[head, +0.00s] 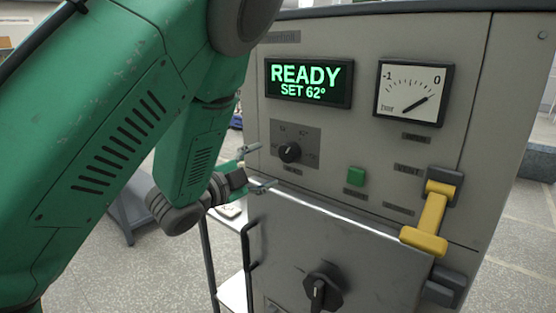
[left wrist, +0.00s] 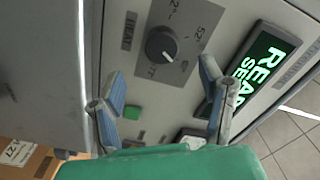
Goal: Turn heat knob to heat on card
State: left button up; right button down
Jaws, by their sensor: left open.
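The heat knob (head: 289,152) is a round black knob on a dark grey plate on the machine's front. In the left wrist view the heat knob (left wrist: 160,44) has a pale pointer mark, and the dial numbers are partly blurred. The display (head: 309,81) reads "READY SET 62°". My left gripper (head: 262,167) is open and empty, just left of the knob and apart from it. In the left wrist view its blue-padded fingers (left wrist: 161,75) stand wide apart below the knob. A white label or card (left wrist: 17,152) lies at the lower left, its text unclear. My right gripper is out of view.
A pressure gauge (head: 412,92), green button (head: 356,176) and yellow lever (head: 430,220) are to the knob's right. A black door knob (head: 321,288) and handle (head: 250,260) sit below. The panel directly around the heat knob is clear.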

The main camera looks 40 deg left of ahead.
pick_arm(q)
jog(key=shift+s+a, duration=0.15)
jog(key=shift+s, duration=1.7)
